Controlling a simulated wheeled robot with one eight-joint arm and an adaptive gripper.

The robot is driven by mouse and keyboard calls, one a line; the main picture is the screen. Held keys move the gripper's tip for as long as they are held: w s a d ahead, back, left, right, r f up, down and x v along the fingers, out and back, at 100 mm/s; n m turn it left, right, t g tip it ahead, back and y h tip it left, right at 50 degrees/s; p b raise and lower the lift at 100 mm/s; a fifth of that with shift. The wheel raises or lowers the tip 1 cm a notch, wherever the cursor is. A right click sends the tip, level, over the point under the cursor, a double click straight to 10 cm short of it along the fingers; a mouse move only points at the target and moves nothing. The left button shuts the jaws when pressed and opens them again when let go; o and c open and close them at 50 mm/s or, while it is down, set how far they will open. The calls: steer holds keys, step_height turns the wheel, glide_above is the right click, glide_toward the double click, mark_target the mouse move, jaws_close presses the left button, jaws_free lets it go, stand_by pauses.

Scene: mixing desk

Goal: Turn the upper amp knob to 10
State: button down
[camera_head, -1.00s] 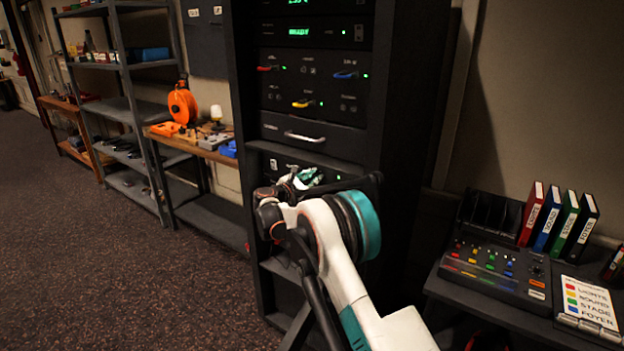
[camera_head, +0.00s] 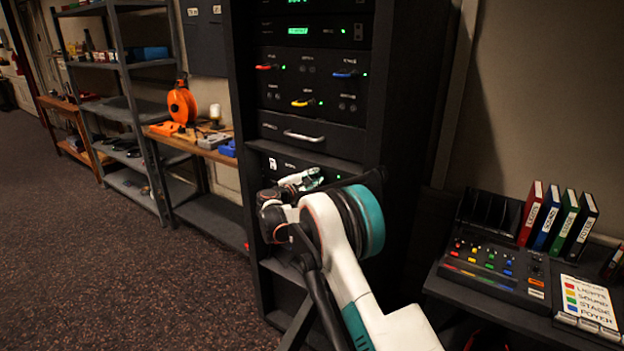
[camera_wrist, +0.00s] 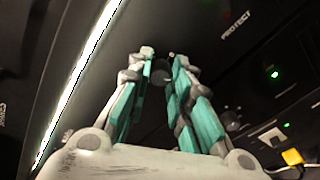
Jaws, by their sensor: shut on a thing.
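In the head view, my gripper (camera_head: 312,180) is at the front of the amp panel (camera_head: 280,163), low in the black rack. In the wrist view, the teal-padded fingers of my gripper (camera_wrist: 162,58) reach to the panel and are closed around a small dark round knob (camera_wrist: 160,77). The fingers hide part of this knob, and its pointer and scale cannot be read. A second dark knob (camera_wrist: 232,120) shows to the right, apart from the fingers. In the head view my gripper and arm hide the knobs.
The wrist view shows a green light (camera_wrist: 275,74), a "PROTECT" label (camera_wrist: 236,26) and a yellow plug (camera_wrist: 292,157) near my gripper. A drawer with a silver handle (camera_head: 304,136) is above. A mixing desk (camera_head: 497,266) stands at right. The floor at left is clear.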

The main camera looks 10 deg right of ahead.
stand_by(0.3)
steer(key=c, duration=1.4)
jaws_free()
steer(key=v, duration=1.2)
